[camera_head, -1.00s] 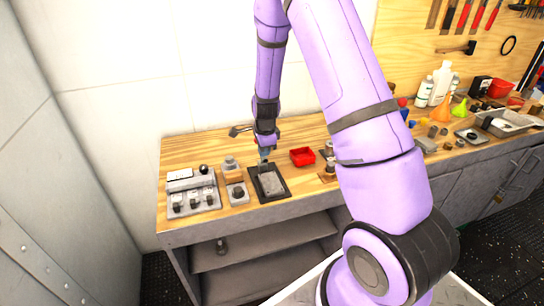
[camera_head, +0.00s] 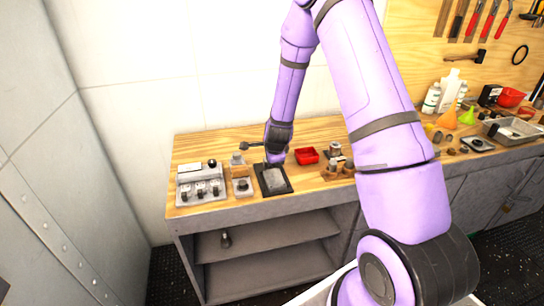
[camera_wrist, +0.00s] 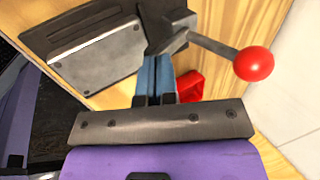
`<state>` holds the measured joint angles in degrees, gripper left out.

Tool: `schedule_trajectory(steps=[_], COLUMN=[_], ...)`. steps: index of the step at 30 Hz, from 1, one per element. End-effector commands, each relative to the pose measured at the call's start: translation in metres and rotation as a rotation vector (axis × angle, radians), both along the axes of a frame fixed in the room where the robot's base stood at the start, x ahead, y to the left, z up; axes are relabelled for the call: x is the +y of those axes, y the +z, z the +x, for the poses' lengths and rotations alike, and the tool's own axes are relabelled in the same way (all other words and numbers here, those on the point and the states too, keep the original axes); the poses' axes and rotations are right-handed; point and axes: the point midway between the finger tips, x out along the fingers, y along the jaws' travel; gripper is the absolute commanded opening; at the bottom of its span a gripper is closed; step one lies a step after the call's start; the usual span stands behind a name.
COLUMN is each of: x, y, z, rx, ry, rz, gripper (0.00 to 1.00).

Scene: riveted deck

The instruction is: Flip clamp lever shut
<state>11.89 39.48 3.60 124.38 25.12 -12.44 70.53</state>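The clamp shows in the wrist view as a grey metal plate (camera_wrist: 95,55) on a dark base, with a metal lever (camera_wrist: 205,42) ending in a red ball knob (camera_wrist: 253,63). The lever points to the right and the knob hangs out past the plate. In the head view the plate (camera_head: 274,179) lies on the bench; my wrist hides the lever there. My gripper (camera_wrist: 157,60) has its two blue fingers close together with nothing seen between them. Their tips reach the lever's pivot end and are partly hidden by it; I cannot tell whether they touch.
A switch panel (camera_head: 200,190) and a small grey device (camera_head: 242,187) stand left of the clamp. A red bin (camera_head: 306,155) is behind it to the right, with metal parts on a wooden block (camera_head: 337,171) beyond. A wall (camera_head: 230,70) closes the back.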

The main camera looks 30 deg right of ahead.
Motion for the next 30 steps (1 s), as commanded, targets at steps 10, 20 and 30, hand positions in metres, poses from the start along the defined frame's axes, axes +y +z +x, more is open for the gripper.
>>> schedule_trajectory(steps=[10,20,30], x=[0.002,0.003,0.003], y=[-0.012,-0.020,-0.022], z=[-0.007,-0.011,-0.012], rx=[-0.061,-0.060,-0.060], ry=[-0.001,0.001,0.000], rz=[-0.017,-0.018,-0.017], gripper=[0.00,0.00,0.00])
